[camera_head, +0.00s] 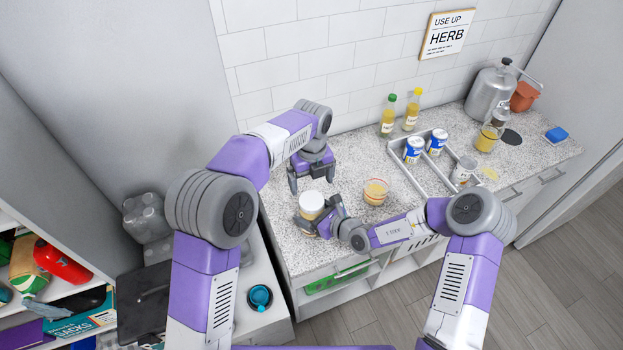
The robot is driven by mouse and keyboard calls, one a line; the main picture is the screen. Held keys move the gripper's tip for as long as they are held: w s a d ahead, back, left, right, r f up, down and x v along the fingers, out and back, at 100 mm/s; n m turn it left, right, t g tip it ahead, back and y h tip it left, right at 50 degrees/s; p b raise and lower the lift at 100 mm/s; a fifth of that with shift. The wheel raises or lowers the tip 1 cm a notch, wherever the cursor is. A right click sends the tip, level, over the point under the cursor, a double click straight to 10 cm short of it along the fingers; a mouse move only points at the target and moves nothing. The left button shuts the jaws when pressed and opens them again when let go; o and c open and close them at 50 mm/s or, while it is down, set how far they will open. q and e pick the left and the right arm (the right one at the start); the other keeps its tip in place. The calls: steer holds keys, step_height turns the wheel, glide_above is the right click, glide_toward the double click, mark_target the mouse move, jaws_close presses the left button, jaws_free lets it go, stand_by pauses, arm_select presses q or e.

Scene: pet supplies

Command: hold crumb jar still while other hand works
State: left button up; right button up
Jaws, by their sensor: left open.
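A jar with a white lid (311,201), which looks like the crumb jar, stands near the front left of the speckled counter. Its lower part is partly hidden by my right gripper. My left gripper (312,182) is open, pointing down just behind and above the jar's lid, with nothing between its fingers. My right gripper (328,218) is at the jar's right side, very close to it. I cannot tell whether its fingers touch or hold the jar.
A glass bowl with an orange rim (375,192) stands right of the jar. A divided tray (408,172) holds blue-and-white cans. Two bottles (388,116) stand by the wall. A metal canister (489,96) and a blue sponge (556,134) are farther right.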

mark_target(311, 200)
arm_select(q)
step_height(311, 200, down, 8)
steer(key=shift+r, duration=0.1)
stand_by(0.4)
